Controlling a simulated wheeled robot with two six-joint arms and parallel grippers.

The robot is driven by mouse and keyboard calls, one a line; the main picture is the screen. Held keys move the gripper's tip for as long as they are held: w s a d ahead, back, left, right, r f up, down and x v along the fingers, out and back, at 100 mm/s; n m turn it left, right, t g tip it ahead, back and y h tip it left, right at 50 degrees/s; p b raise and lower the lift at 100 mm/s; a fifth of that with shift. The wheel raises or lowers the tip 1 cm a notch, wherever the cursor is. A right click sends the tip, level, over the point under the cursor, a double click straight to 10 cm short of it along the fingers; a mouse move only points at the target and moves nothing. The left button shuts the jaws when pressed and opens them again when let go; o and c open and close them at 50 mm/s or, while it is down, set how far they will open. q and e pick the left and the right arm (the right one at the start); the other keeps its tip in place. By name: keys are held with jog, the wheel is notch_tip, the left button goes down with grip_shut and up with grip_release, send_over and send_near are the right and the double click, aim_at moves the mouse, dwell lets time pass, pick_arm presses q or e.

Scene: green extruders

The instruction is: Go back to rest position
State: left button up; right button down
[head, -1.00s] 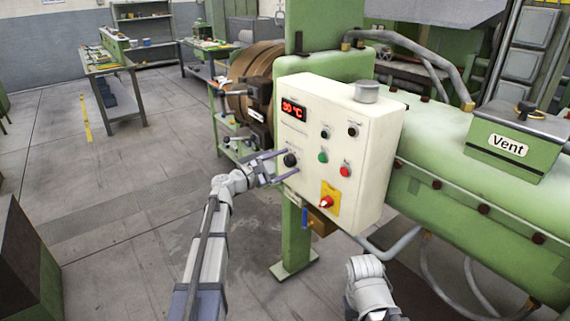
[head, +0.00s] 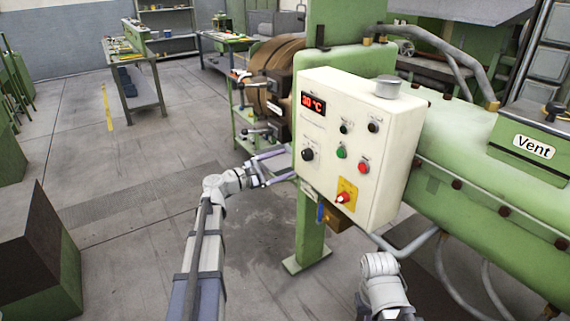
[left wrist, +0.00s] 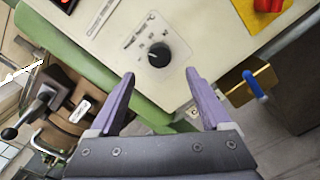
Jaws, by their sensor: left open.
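My left gripper (head: 272,168) is open and empty, just left of the cream control box (head: 385,165) in the head view. In the left wrist view, its two purple-grey fingers (left wrist: 165,98) are spread, with a black knob (left wrist: 159,55) beyond and between them, apart from both tips. The knob (head: 307,154) also shows on the box's front in the head view. The box has a red display, green and red buttons, and a red switch on a yellow plate (head: 346,194). My right arm shows at the bottom; its gripper is not visible.
The green extruder (head: 465,150) with a "Vent" box stands behind and right of the control box. A green post (head: 311,235) stands below the box. A dark block (head: 32,250) stands at the lower left. Grey floor (head: 130,215) is clear on the left.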

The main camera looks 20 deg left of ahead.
pick_arm(q)
jog(key=s+d+f+m+g+y, duration=0.2)
jog(key=s+d+f+m+g, duration=0.7)
jog(key=d+f, duration=0.35)
jog(key=s+f+m+g+y, duration=0.2)
jog(key=s+f+m+y, duration=0.3)
jog(key=s, duration=0.3)
jog(key=s+f+m+g+y, duration=0.2)
jog(key=s+f+m+y, duration=0.15)
jog(key=s+m, duration=0.3)
jog(key=s+d+m+g+y, duration=0.1)
jog(key=s+d+m, duration=0.2)
jog(key=s+d, duration=0.3)
jog(key=d+f, duration=0.1)
jog(key=d, duration=0.2)
jog(key=shift+s+d+m+y, duration=0.15)
jog(key=shift+s+m+y, duration=0.2)
